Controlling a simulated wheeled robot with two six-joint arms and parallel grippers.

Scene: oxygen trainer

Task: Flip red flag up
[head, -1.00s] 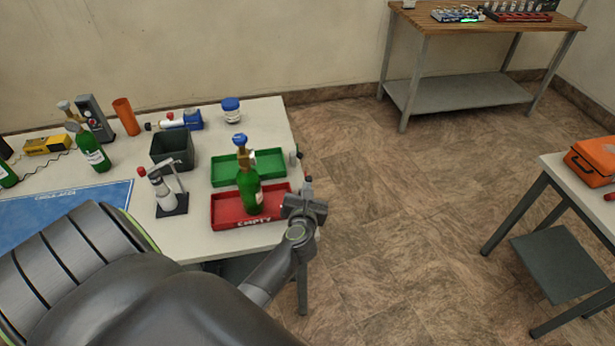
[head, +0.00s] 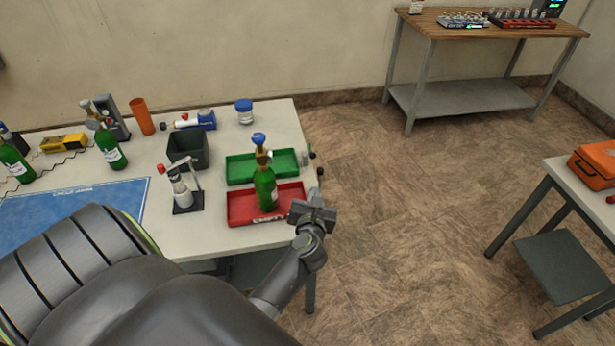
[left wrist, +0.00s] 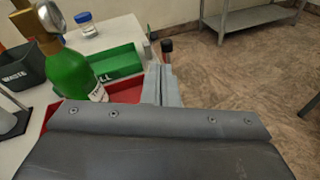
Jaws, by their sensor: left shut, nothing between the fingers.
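My left gripper (head: 316,203) is shut and empty, just off the right edge of the table, beside the red tray. Its closed fingers also show in the left wrist view (left wrist: 161,78). In the head view, small dark fittings (head: 320,171) sit along the table's right edge, a little beyond the gripper. My right gripper is not in view.
A green bottle (head: 265,188) stands upright in the red tray (head: 240,213), close left of my gripper. A green tray (head: 238,170) lies behind it. A dark bin (head: 188,150) stands further left. Open floor lies right of the table (head: 222,237).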

